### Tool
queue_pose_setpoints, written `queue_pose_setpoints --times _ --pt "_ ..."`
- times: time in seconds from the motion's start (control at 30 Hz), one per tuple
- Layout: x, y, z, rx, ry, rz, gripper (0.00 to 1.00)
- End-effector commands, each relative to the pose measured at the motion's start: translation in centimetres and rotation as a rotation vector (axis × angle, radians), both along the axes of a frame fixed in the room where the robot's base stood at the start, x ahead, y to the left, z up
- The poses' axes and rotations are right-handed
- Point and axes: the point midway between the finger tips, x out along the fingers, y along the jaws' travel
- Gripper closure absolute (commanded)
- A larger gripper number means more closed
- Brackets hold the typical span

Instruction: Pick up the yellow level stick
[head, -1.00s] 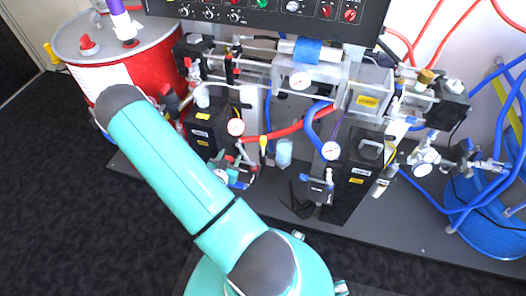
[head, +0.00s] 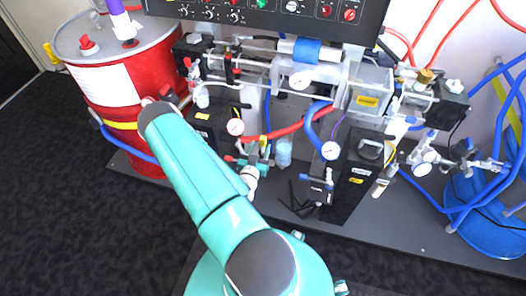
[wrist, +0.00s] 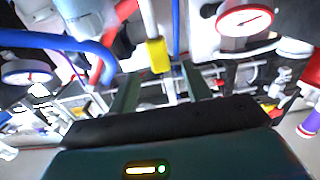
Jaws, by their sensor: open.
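The yellow level stick (wrist: 157,55) shows in the wrist view at upper middle, a short yellow block with a pale rod above it. In the head view a small yellow piece of it (head: 264,143) shows beside the clear bottle, left of the right black pump block. My gripper (wrist: 160,82) shows its two dark fingers spread apart in the wrist view. The stick appears just beyond the fingertips, in line with the gap between them. I see nothing held.
A blue hose (wrist: 60,42) and pressure gauges (wrist: 243,20) crowd around the stick. In the head view, a red hose (head: 290,128), a clear bottle (head: 284,152) and black pump blocks (head: 352,175) stand close by. A red drum (head: 112,95) stands at left. Dark floor is clear at lower left.

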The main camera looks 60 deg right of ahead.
Motion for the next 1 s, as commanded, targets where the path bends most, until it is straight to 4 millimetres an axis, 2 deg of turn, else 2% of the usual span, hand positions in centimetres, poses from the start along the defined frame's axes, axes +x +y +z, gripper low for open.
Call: queue_pose_setpoints --times 0.33,0.63,0.67,0.9,1.0 --pt "0.7 -4.5 0.0 -0.001 -0.002 -0.002 0.51" --pt "0.9 -5.1 0.0 -0.001 0.000 0.000 0.51" --pt "0.9 -5.1 0.0 -0.001 0.000 0.000 0.55" --pt "0.9 -5.1 0.0 0.000 -0.001 -0.001 1.00" --pt "0.9 -5.1 0.0 -0.001 -0.001 -0.001 1.00"
